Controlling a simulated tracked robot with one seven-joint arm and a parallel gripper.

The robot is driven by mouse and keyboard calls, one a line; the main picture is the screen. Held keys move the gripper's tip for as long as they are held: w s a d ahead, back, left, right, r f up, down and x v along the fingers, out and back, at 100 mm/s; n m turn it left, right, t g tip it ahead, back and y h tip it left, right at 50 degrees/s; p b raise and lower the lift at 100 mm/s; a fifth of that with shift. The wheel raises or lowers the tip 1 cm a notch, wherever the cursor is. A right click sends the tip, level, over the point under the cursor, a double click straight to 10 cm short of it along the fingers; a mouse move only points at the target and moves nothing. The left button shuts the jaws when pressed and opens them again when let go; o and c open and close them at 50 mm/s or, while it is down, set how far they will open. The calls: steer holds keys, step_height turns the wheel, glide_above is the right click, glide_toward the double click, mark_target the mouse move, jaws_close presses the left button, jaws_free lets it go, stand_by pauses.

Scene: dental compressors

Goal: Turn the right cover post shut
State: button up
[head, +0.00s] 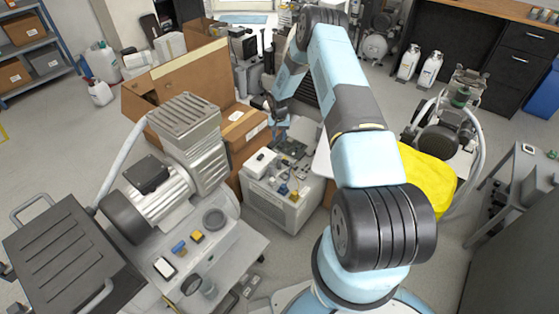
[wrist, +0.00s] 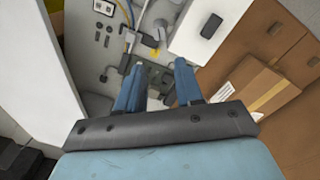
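My gripper (wrist: 158,66) points down at an opened unit in the wrist view. Its two blue fingers are apart, with nothing visible between them. In the head view my gripper (head: 279,122) hangs above the white-grey unit (head: 272,208). Past the fingertips in the wrist view lies a pale grey panel (wrist: 92,55) with small dark fittings, thin blue and yellow lines and a grey round fitting (wrist: 159,32). I cannot tell which fitting is the right cover post. The fingers and palm hide part of the panel.
Brown cartons (head: 190,82) stand left of and behind the unit. A silver compressor (head: 165,195) on a grey bench is at the left. A yellow cloth (head: 428,167) lies at the right, by another compressor (head: 442,130). Open floor (head: 65,145) shows at the far left.

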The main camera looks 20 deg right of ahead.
mark_target(279, 158)
steer(key=f, duration=1.6)
steer(key=shift+s+f, duration=0.15)
steer(key=shift+s, duration=0.05)
jaws_close()
